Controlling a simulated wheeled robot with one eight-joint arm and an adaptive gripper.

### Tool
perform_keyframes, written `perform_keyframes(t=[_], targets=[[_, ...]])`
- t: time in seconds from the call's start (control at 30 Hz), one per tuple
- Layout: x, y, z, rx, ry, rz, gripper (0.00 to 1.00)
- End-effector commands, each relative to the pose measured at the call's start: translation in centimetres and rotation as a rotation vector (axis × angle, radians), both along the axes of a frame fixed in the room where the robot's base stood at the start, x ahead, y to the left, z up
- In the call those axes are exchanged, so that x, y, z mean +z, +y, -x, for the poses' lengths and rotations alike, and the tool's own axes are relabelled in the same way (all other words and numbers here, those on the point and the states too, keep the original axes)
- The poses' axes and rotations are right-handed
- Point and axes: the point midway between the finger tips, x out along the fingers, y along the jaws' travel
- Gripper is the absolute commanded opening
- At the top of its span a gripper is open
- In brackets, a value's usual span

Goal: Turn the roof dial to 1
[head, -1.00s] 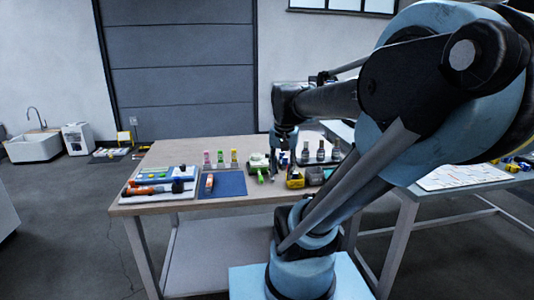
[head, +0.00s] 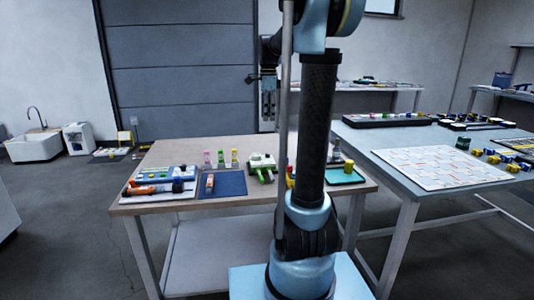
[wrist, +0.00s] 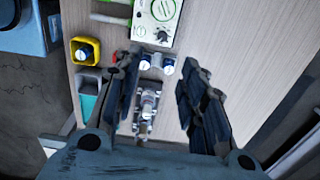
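A small pale-and-green device (head: 262,161) stands on the wooden table, left of my upright arm. In the wrist view, the pale green panel of the device (wrist: 145,30) is at the top edge, with a round white dial (wrist: 163,9) and a small dark knob (wrist: 162,36). I cannot tell which of these is the roof dial, and its numbers are too small to read. My gripper (wrist: 160,68) is open and empty, its fingers spread below the device in that view. In the head view, my gripper (head: 268,108) hangs well above the table, apart from the device.
Small grey metal parts (wrist: 148,105) lie below, between my fingers in the wrist view. A blue mat (head: 232,183) and coloured-top bottles (head: 220,157) are left on the table (head: 180,150).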

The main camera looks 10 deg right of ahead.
Motion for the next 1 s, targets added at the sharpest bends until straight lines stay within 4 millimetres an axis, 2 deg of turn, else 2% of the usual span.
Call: perform_keyframes(t=[0.13, 0.27, 1.0], targets=[[-0.2, 0.0, -0.7, -0.031, 0.003, 0.000, 0.38], [-1.4, 0.0, -0.8, -0.033, 0.004, 0.000, 0.38], [-13.5, 0.0, -0.7, -0.031, 0.003, 0.000, 0.38]])
